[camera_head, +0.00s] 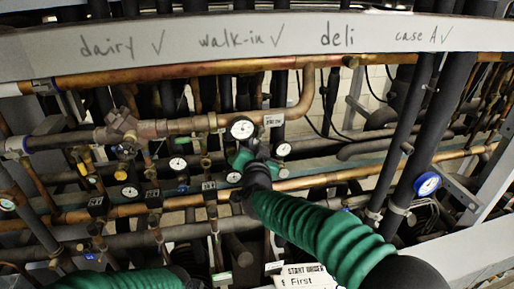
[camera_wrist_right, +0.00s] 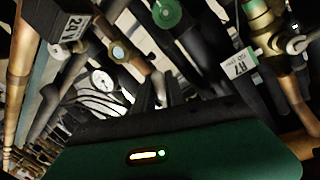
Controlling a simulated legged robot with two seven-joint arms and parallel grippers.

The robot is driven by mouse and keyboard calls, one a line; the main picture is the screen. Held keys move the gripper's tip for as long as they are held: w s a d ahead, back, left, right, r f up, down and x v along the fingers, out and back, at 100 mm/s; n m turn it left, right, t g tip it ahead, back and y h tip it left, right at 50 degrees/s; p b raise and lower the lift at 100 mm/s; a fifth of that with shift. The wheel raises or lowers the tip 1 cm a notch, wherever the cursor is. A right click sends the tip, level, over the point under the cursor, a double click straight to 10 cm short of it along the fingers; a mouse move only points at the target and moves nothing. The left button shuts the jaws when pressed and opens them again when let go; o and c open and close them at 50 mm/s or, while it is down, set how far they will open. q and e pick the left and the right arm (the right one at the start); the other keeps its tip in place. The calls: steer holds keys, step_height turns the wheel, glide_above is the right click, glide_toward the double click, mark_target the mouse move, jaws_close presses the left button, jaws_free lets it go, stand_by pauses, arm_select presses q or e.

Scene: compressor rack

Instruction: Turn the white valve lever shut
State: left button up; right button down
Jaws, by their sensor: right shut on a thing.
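My right gripper (camera_head: 246,158) reaches in among the pipes, just below a round white gauge (camera_head: 242,128) on the copper line. It also shows in the wrist view, where its dark fingers (camera_wrist_right: 172,98) are close together.
A horizontal copper pipe (camera_head: 160,72) runs above, under a white beam (camera_head: 300,33) with handwritten labels. Several gauges and small valves crowd the left. A blue-rimmed gauge (camera_head: 428,184) and dark vertical pipes (camera_head: 409,130) stand at right. There is little free room.

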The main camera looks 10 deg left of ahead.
arm_select(q)
steer(key=shift+f, duration=0.1)
arm_select(e)
steer(key=shift+s+a+r+m, duration=0.15)
steer(key=shift+a+m, duration=0.1)
steer(key=shift+m, duration=0.35)
steer(key=c, duration=1.5)
jaws_free()
arm_select(q)
steer(key=shift+w+a, duration=0.1)
steer(key=shift+w, duration=0.1)
arm_select(e)
steer(key=shift+o, duration=0.6)
steer(key=shift+w+a, duration=0.1)
steer(key=shift+w, duration=0.15)
arm_select(q)
steer(key=shift+f, duration=0.1)
arm_select(e)
steer(key=shift+s, duration=0.1)
